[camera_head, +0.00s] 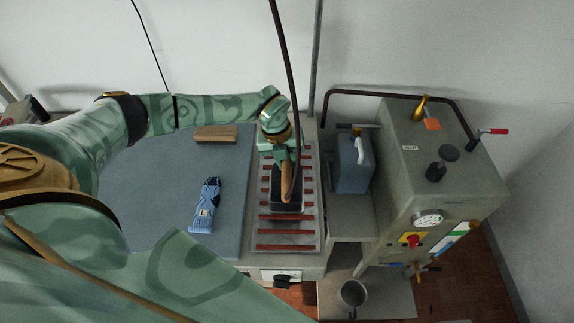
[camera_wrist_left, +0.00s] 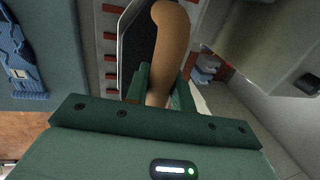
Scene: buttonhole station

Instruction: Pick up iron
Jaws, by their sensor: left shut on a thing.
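The iron (camera_head: 288,196) has a dark body and a brown handle, and sits on the red-striped rest at the right end of the table. My left gripper (camera_head: 283,158) comes down over it from the back and is shut on its handle. In the left wrist view the brown handle (camera_wrist_left: 171,45) stands between my green fingers (camera_wrist_left: 160,88), with the dark iron body beside it. The cannot-see part is the iron's underside, so I cannot tell whether it is clear of the rest. My right gripper is not in view.
A blue clipper-like tool (camera_head: 206,205) and a wooden block (camera_head: 216,133) lie on the grey board (camera_head: 150,200). A dark cable hangs down to the iron. A grey boiler cabinet (camera_head: 430,180) and a blue-grey can (camera_head: 354,165) stand at the right.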

